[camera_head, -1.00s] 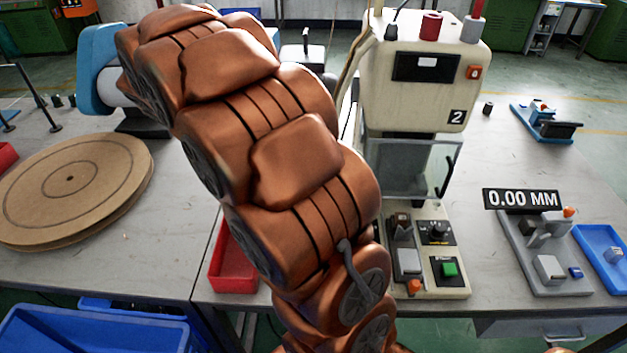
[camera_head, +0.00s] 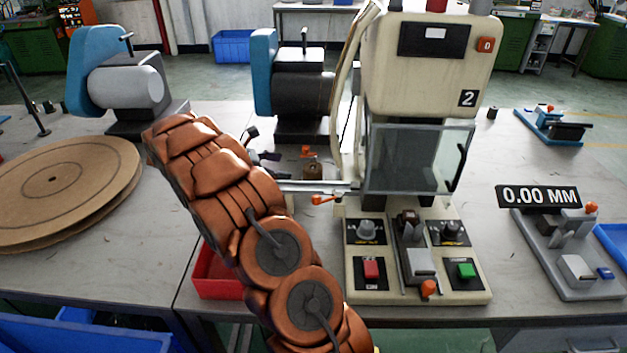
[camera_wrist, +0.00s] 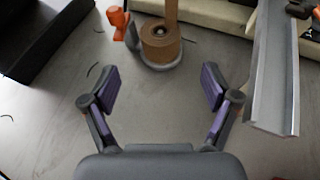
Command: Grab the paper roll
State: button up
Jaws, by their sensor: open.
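A small brown roll (camera_wrist: 161,40), which looks like the paper roll, stands upright on a round grey base at the top of the wrist view. In the head view the roll (camera_head: 313,171) stands on the table left of the machine, beyond my arm. My gripper (camera_wrist: 160,88) is open and empty, with its purple-padded fingers wide apart. The roll lies ahead of the fingertips, about centred between them and not touching. In the head view my gripper is small and partly hidden by my copper arm.
An orange-handled part (camera_wrist: 119,18) stands close left of the roll. A metal rail (camera_wrist: 272,75) is at the right of the wrist view. The machine marked 2 (camera_head: 418,75), a red bin (camera_head: 218,280) and a black roller unit (camera_head: 303,95) surround the spot. Bare table lies between the fingers.

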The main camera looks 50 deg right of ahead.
aim_at(304, 173)
jog(key=shift+s+d+f, duration=0.15)
jog(key=shift+d+f, duration=0.05)
jog(key=shift+f, duration=0.8)
jog(key=shift+r, duration=0.2)
jog(key=shift+x, duration=3.95)
jog(key=shift+c, duration=0.3)
jog(key=c, duration=1.2)
